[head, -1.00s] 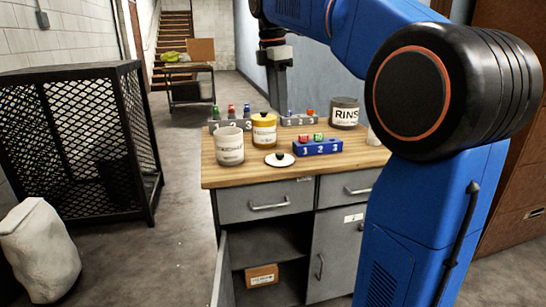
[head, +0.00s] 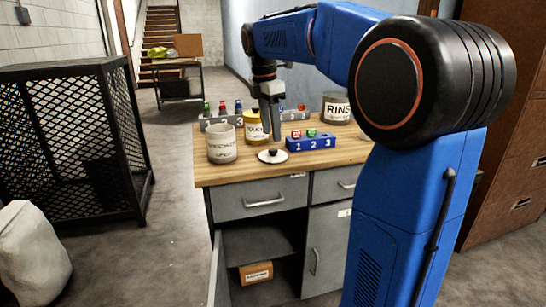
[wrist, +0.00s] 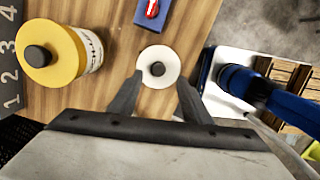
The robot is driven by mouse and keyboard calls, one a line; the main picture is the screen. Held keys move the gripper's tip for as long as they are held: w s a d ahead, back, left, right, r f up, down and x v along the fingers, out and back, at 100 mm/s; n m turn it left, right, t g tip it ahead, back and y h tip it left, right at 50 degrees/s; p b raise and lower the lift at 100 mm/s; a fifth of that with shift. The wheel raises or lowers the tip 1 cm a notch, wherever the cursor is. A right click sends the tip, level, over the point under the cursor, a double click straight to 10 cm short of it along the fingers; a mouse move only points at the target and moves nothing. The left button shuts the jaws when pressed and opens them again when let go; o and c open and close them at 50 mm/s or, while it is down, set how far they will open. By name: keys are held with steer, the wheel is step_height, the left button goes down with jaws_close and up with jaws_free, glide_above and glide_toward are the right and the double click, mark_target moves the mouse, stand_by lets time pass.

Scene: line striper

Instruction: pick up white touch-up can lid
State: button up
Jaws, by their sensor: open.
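The white touch-up can lid (head: 266,158), a flat white disc with a black knob, lies on the wooden bench top (head: 240,177). In the wrist view the lid (wrist: 158,55) is just beyond my fingertips, its black knob centred between them. My gripper (head: 275,140) is open and points down just above the lid in the head view. Whether the fingers touch the lid cannot be told.
An open whitish can (head: 221,147) stands left of the lid. A yellow can (head: 254,131) stands behind it, lidded in the wrist view (wrist: 52,55). A blue numbered rack (head: 312,143) is close on the right. A RINSE can (head: 337,108) and grey racks stand farther back.

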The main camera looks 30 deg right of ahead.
mark_target(273, 150)
steer(key=shift+w+d+f, duration=0.1)
steer(key=shift+d+f, duration=0.1)
steer(key=shift+f, duration=1.3)
steer(key=shift+w+d+f, duration=0.1)
steer(key=shift+d+f, duration=0.05)
steer(key=shift+f, duration=1.3)
steer(key=c, duration=1.1)
